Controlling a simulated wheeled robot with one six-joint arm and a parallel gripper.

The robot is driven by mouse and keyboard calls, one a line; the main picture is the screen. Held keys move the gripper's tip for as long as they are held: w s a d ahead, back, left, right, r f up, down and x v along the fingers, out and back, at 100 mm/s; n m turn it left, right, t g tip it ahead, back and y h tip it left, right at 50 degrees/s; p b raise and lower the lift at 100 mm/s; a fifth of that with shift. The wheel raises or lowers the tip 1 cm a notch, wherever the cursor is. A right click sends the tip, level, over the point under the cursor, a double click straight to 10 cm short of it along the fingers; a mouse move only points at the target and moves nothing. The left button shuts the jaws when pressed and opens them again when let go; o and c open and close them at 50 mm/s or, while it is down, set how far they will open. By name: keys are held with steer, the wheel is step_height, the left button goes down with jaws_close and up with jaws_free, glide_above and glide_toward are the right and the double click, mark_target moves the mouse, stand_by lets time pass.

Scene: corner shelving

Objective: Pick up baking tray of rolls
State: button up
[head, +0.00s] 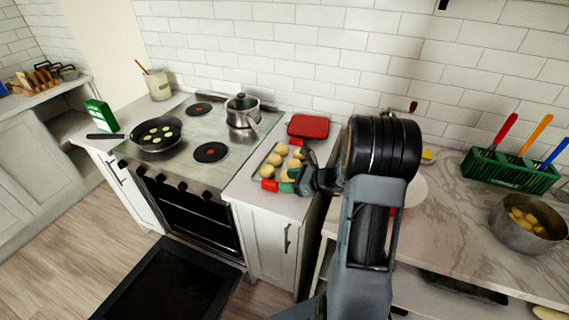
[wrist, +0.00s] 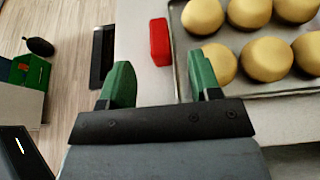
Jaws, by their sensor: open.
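The baking tray (wrist: 182,62) with several round golden rolls (wrist: 265,58) shows at the upper right of the wrist view. In the head view the tray of rolls (head: 281,161) lies on the narrow counter right of the stove, partly hidden by my gripper. A red block-like handle (wrist: 160,42) stands at the tray's near end; a second red piece (head: 297,142) shows at its far end in the head view. My gripper (wrist: 161,85) is open and empty, its green fingertips on either side of the red handle's line, short of it. One fingertip overlaps the tray corner in view.
A red board or mat (head: 308,126) lies behind the tray. The stove (head: 205,135) to the left holds a pot (head: 242,112) and a frying pan (head: 156,134). The oven door (head: 170,284) hangs open below. A lower marble counter (head: 455,230) is on the right.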

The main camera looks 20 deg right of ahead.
mark_target(271, 182)
steer(key=shift+p+x, duration=0.7)
steer(key=shift+x, duration=2.4)
steer(key=shift+s+f, duration=0.15)
jaws_close()
